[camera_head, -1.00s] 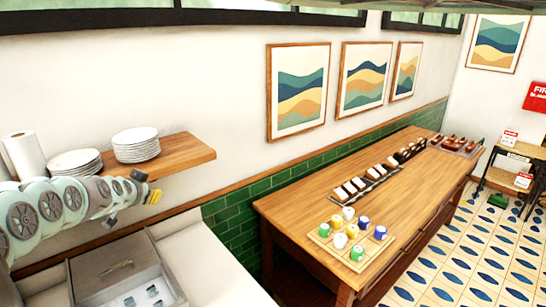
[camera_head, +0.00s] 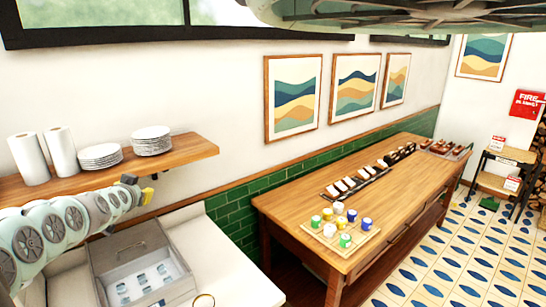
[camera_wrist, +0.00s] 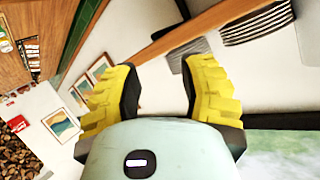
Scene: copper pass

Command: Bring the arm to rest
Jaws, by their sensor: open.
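My gripper (camera_head: 148,188), with yellow fingers, is at the left in the head view, just below the front edge of the wooden shelf. My pale green arm slants up to it from the lower left. In the wrist view my gripper (camera_wrist: 163,88) has its two yellow fingers wide apart, with nothing between them. The gripper appears clear of the shelf, but the exact gap cannot be told.
The wooden shelf (camera_head: 190,153) holds plate stacks (camera_head: 151,139) and paper rolls (camera_head: 62,152). Below the arm is a grey tray (camera_head: 112,253) with several small items. The wooden table (camera_head: 290,207) carries cups on a board (camera_head: 319,233). Tiled floor (camera_head: 450,270) is open at right.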

